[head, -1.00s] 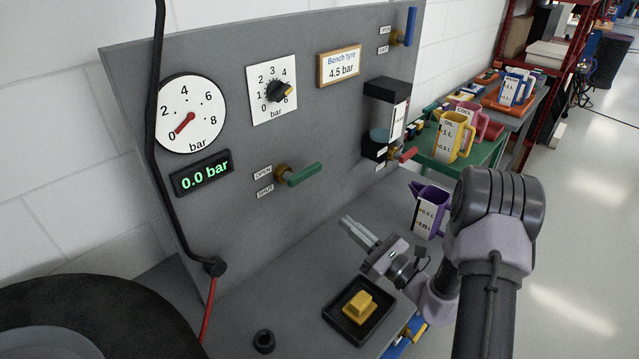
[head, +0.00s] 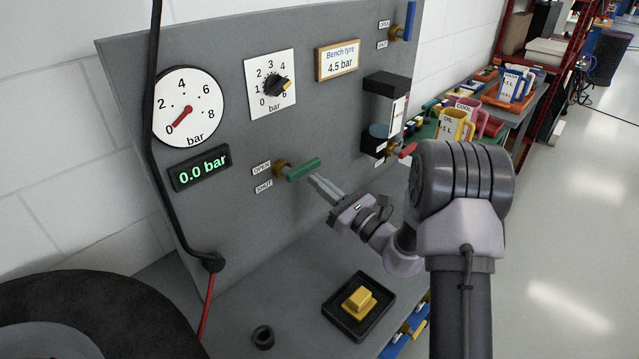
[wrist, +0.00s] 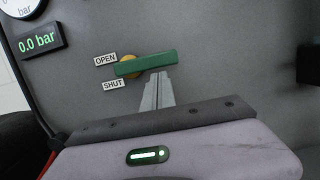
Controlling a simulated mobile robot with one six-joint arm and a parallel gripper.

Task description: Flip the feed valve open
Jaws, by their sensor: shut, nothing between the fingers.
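A valve with a green lever handle (head: 303,169) sits on the grey panel, on a brass body (head: 280,171). OPEN (head: 262,168) and SHUT (head: 263,186) labels are on its left, OPEN above SHUT. The handle points right, roughly level in the wrist view (wrist: 146,62). My gripper (head: 314,181) is shut and empty. Its fingertips are just below the handle's right half, also in the wrist view (wrist: 159,78). I cannot tell whether they touch it.
The round gauge (head: 188,107) points at 0 and the display (head: 200,167) reads 0.0 bar. A knob (head: 275,85) is above the valve. Blue (head: 410,20) and red (head: 408,150) levers are at right. A black tray (head: 336,312) holds a yellow block (head: 358,302).

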